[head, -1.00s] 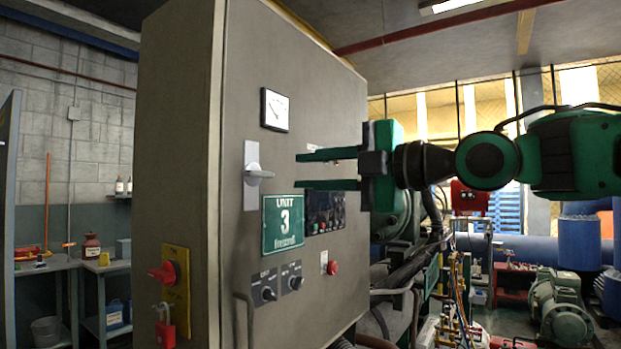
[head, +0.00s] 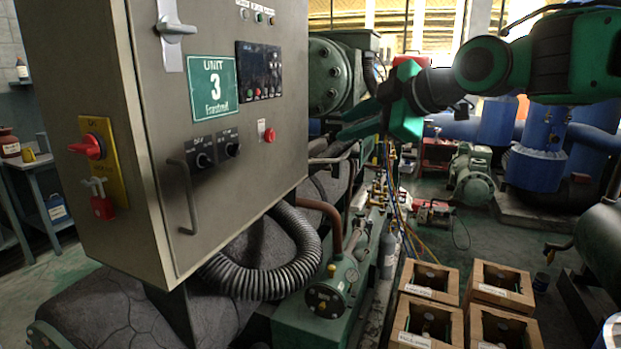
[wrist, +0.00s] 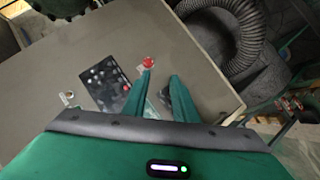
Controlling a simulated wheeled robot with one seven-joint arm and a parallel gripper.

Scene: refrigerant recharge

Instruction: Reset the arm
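My gripper (head: 347,123) is green and hangs to the right of the grey control cabinet, its fingers pointing left toward the cabinet's front. In the wrist view, the two fingers of my gripper (wrist: 162,72) stand apart with nothing between them. The cabinet (head: 75,45) carries a green "UNIT 3" sign (head: 213,88). The wrist view shows the cabinet's grey front (wrist: 120,40) with a red button (wrist: 149,62) near one fingertip. The image alone does not settle how far the fingers are from the panel.
The cabinet also has a red switch (head: 88,147), a red padlock (head: 103,207) and a door handle (head: 184,197). A ribbed hose (head: 290,270) curves below it. Several wooden crates (head: 428,277) stand on the floor, with a pump (head: 470,178) behind. Some floor between them is clear.

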